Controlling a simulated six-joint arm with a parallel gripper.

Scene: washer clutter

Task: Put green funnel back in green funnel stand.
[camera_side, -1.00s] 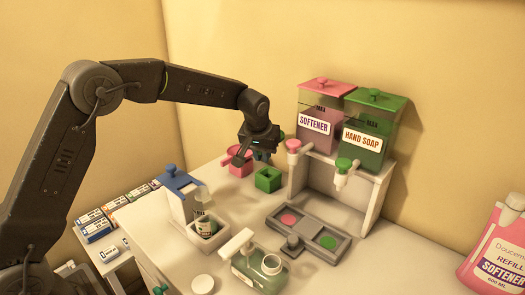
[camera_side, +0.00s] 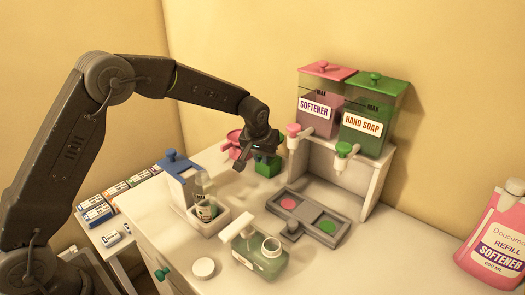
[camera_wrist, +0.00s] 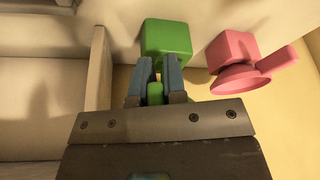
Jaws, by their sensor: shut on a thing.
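My gripper (camera_side: 263,156) is low over the back of the counter, above and beside the green funnel stand (camera_side: 269,170). In the wrist view my gripper's two blue-grey fingers (camera_wrist: 156,72) are shut on a green piece, the green funnel (camera_wrist: 155,93). Most of the funnel is hidden by the fingers and the gripper body. The green stand is a square block (camera_wrist: 166,36) just beyond the fingertips. I cannot tell whether the funnel touches it. In the side view I cannot make out the funnel apart from the stand.
A pink funnel (camera_wrist: 240,80) in a pink stand (camera_wrist: 232,46) is close beside the green stand. Softener (camera_side: 318,108) and hand soap (camera_side: 364,130) dispensers stand on a white rack to the right. A grey tray (camera_side: 341,229), a pump bottle and a green-tinted bottle (camera_side: 262,262) are in front.

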